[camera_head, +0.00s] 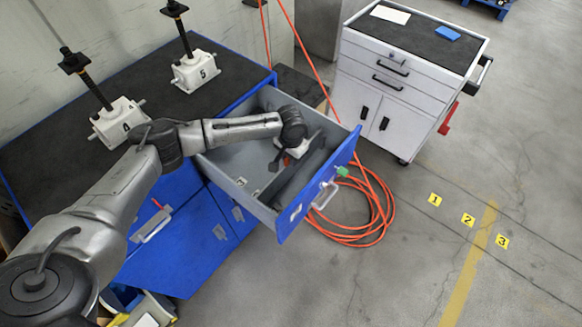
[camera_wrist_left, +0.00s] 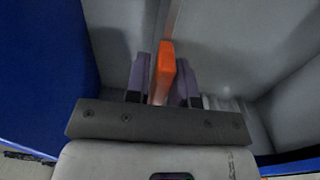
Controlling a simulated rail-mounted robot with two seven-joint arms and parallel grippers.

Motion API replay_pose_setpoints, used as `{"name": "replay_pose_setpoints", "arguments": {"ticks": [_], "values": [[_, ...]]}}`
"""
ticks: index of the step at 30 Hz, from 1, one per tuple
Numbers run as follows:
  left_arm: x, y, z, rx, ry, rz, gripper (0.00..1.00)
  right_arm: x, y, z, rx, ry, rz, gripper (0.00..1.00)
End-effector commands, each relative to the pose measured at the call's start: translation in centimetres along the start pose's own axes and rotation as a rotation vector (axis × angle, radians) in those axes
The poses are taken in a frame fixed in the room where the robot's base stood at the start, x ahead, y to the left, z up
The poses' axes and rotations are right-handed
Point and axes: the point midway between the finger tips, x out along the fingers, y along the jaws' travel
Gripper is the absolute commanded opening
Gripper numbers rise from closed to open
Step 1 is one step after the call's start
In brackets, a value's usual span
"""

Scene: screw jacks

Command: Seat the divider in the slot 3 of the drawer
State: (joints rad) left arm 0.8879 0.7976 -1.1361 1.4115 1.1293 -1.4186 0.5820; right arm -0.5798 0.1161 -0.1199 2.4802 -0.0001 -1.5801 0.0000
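The blue-fronted drawer (camera_head: 325,190) is pulled open, with a grey interior. A dark grey divider panel (camera_head: 300,178) stands inside it, running lengthwise near the right part. My left gripper (camera_head: 283,160) reaches down into the drawer beside the divider's upper edge. In the left wrist view its two purple-grey fingers (camera_wrist_left: 163,80) are closed on either side of an orange tab (camera_wrist_left: 162,72), which seems to belong to the divider. The divider's lower edge and the slot it stands over are hidden, so I cannot tell if it is seated. My right gripper is not in view.
Small white labels (camera_head: 240,181) mark the drawer floor. Two screw jacks (camera_head: 195,70) (camera_head: 117,120) stand on the dark bench top. A white tool cabinet (camera_head: 405,80) stands at the right, and an orange hose coil (camera_head: 365,225) lies on the floor beyond the drawer.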

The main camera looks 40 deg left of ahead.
Motion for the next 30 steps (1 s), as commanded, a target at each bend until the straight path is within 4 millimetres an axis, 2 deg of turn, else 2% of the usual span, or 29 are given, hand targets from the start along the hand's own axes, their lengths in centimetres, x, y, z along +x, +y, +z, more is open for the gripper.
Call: {"name": "replay_pose_setpoints", "arguments": {"ticks": [1, 7, 24, 30], "values": [[0.0, 0.0, 0.0, 0.0, 0.0, 0.0, 0.18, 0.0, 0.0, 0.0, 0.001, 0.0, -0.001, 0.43], [0.0, 0.0, 0.0, 0.0, 0.0, 0.0, 0.0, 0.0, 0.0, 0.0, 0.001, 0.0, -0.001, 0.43], [-0.2, 0.0, 0.0, 0.0, 0.001, 0.0, 0.0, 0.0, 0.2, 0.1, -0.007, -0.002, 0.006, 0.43], [-2.2, 0.0, -0.1, 0.001, 0.003, 0.001, 0.0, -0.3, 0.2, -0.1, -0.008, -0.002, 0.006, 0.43]]}}
